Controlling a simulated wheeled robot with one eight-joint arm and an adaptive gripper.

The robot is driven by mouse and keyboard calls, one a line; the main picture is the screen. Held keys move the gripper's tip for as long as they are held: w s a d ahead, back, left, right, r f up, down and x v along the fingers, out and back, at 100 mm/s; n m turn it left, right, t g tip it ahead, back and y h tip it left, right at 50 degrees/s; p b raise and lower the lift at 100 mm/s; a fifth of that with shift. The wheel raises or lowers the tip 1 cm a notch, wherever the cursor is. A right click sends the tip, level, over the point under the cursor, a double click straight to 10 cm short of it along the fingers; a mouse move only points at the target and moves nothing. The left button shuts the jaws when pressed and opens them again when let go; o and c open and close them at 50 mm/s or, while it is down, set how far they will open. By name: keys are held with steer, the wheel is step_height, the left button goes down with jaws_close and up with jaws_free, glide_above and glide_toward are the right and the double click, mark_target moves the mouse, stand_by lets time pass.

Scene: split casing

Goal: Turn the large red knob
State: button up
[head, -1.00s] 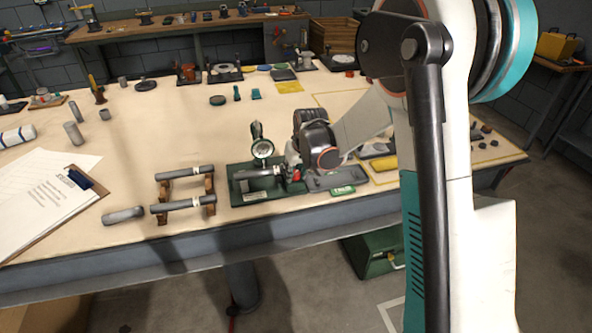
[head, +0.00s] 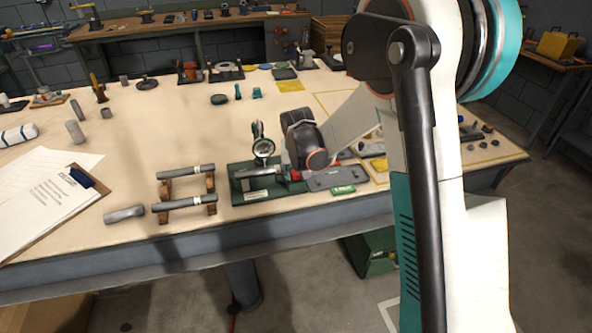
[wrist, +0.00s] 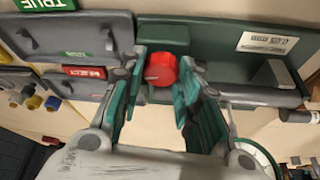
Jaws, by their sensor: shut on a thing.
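The large red knob (wrist: 161,69) sits on the green fixture (wrist: 190,40), between my fingertips in the wrist view. My gripper (wrist: 160,80) is shut on the knob, with a teal-lined finger on each side. In the head view a bit of red (head: 295,175) shows at the right end of the green fixture (head: 240,180), below my dark wrist. My arm and wrist hide most of the knob and fingers there.
A round dial gauge (head: 263,147) stands on the fixture. Grey trays with a green TRUE label (head: 343,190) lie to its right. Grey cylinders rest on a wooden rack (head: 185,200) to its left. A clipboard (head: 45,195) lies at the far left.

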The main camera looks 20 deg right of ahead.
steer(key=o, duration=1.1)
steer(key=shift+c, duration=0.2)
steer(key=v, duration=1.2)
